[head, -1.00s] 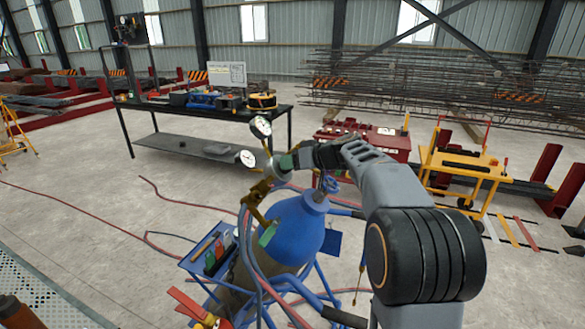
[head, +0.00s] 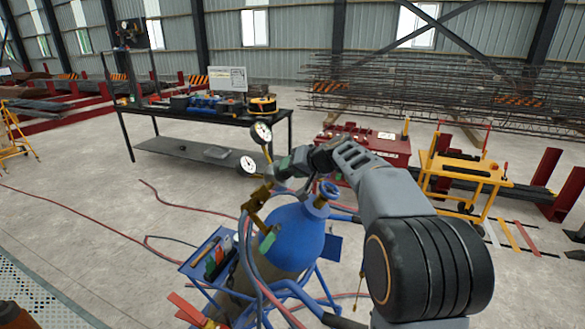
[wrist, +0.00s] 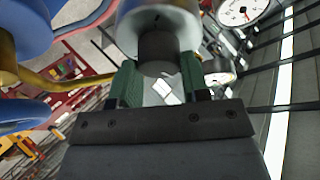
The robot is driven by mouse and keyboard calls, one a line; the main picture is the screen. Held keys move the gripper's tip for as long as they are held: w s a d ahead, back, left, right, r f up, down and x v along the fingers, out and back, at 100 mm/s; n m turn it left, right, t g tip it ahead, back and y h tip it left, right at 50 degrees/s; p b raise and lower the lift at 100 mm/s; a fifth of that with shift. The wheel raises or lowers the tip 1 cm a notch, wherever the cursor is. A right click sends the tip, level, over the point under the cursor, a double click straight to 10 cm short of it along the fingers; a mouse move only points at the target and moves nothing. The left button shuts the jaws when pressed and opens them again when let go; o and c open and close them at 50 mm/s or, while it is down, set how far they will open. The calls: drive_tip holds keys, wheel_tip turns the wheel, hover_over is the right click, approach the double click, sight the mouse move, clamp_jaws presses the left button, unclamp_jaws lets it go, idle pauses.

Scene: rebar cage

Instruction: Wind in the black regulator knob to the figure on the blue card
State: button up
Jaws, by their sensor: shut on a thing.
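My gripper (head: 285,165) is at the regulator above the blue gas cylinder (head: 290,235). In the wrist view my gripper's green fingers (wrist: 160,76) are shut on the black regulator knob (wrist: 158,50), one on each side, below a silver regulator body (wrist: 158,20). In the head view my gripper hides the knob. Two white-faced gauges, upper (head: 262,131) and lower (head: 248,162), stand left of my gripper. They also show in the wrist view, one at the top edge (wrist: 241,11) and one lower (wrist: 219,72). Their figures are too small to read. I cannot make out a blue card.
A blue tray (head: 203,258) with tools hangs on the cylinder's trolley. Red and blue hoses run around it. Behind are a black workbench (head: 150,112), a red chest (head: 385,147) and a yellow cart (head: 465,170).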

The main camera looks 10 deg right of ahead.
idle(0.3)
drive_tip(key=o, duration=0.9)
drive_tip(key=shift+d, duration=0.1)
drive_tip(key=b+v, duration=0.2)
drive_tip(key=v, duration=1.1)
drive_tip(key=shift+s, duration=0.35)
drive_tip(key=shift+d+r, duration=0.1)
drive_tip(key=shift+r, duration=0.05)
